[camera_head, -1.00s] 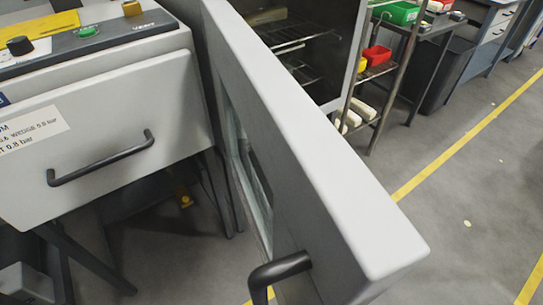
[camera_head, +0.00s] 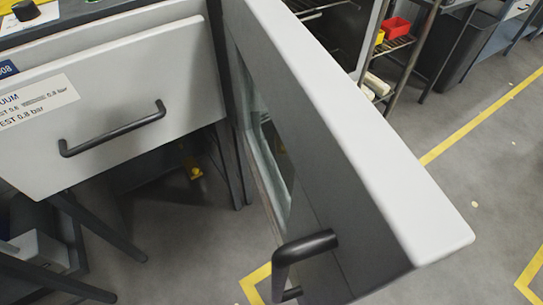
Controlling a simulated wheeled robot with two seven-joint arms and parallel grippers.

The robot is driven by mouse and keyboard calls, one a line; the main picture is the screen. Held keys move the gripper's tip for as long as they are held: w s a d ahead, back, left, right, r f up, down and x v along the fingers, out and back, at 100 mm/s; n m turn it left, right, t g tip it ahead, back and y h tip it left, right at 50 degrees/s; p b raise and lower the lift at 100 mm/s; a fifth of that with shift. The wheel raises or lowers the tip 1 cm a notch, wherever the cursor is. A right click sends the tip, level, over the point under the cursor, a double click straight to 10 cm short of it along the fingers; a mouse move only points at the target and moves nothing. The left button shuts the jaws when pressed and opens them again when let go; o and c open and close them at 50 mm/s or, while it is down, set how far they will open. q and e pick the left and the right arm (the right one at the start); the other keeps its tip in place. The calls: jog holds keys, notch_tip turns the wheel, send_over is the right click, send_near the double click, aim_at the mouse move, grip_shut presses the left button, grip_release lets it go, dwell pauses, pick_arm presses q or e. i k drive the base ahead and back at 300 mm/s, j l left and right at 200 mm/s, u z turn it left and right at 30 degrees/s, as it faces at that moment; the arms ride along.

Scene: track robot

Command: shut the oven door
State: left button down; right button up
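The oven door (camera_head: 350,135) stands wide open and juts toward me across the middle of the camera_head view. Its light grey top edge runs from the upper middle to the lower right. A window shows in its left face. A dark bar handle (camera_head: 302,252) sits on that face near the free end. The oven's dark inside (camera_head: 345,35) shows at the top, behind the door, with part of a wire rack. Neither of my grippers is in view.
A light grey cabinet front (camera_head: 110,110) with a black handle and a label stands left of the door, close to its hinge side. A shelf rack (camera_head: 405,45) with a red bin stands beyond the oven. Grey floor with yellow lines (camera_head: 480,120) lies open at right.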

aim_at(363, 216)
jog(key=k+l+z, duration=0.1)
jog(key=k, duration=0.35)
jog(key=k+l+z, duration=0.1)
jog(key=k, duration=0.35)
jog(key=k+l, duration=0.35)
jog(key=k+j+z, duration=0.05)
jog(key=k, duration=0.05)
